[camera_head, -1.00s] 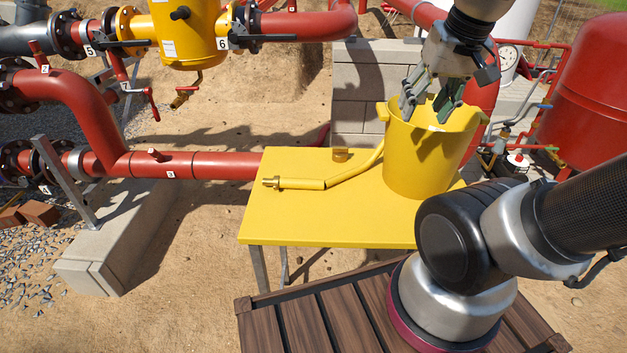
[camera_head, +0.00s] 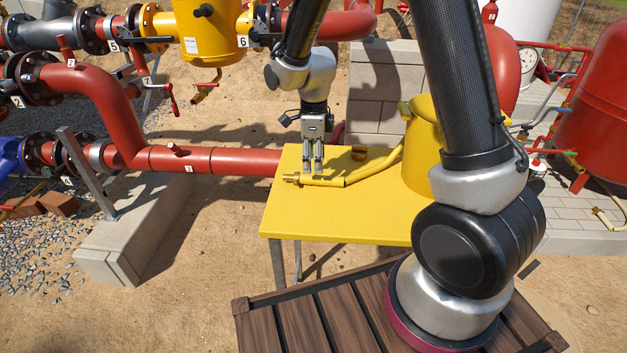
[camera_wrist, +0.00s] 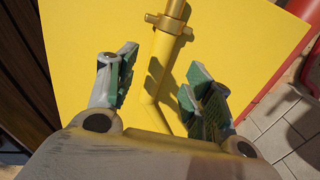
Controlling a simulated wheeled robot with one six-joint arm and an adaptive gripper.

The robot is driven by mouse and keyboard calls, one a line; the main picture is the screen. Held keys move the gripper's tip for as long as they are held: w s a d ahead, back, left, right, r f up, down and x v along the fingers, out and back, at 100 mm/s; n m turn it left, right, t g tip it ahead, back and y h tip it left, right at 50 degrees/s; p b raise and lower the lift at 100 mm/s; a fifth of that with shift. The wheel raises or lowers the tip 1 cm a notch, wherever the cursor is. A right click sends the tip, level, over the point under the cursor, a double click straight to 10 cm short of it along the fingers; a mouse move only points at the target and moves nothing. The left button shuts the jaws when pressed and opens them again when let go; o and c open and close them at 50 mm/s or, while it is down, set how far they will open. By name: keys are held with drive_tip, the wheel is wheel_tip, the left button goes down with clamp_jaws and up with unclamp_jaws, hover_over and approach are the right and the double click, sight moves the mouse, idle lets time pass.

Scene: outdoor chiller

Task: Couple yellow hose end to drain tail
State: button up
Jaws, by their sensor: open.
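The yellow hose end (camera_head: 323,182) lies on the yellow table, its brass fitting (camera_head: 292,178) pointing left. My gripper (camera_head: 313,170) points down over the hose end. In the wrist view, its open fingers (camera_wrist: 160,68) stand on either side of the hose end (camera_wrist: 160,58), with clear gaps. The brass fitting with its side lugs (camera_wrist: 168,25) shows beyond the fingers at the top. What looks like the drain tail (camera_head: 200,96) hangs below the yellow vessel (camera_head: 208,30), left of and behind my gripper.
A yellow bucket (camera_head: 420,150) stands on the right of the yellow table (camera_head: 340,225), partly behind my arm, with the hose running up to it. Red pipes (camera_head: 235,162) and a block wall (camera_head: 375,100) lie behind.

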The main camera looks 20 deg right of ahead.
sight(314, 176)
wheel_tip(314, 176, down, 6)
drive_tip(key=shift+s+f, duration=0.1)
clamp_jaws()
idle(0.4)
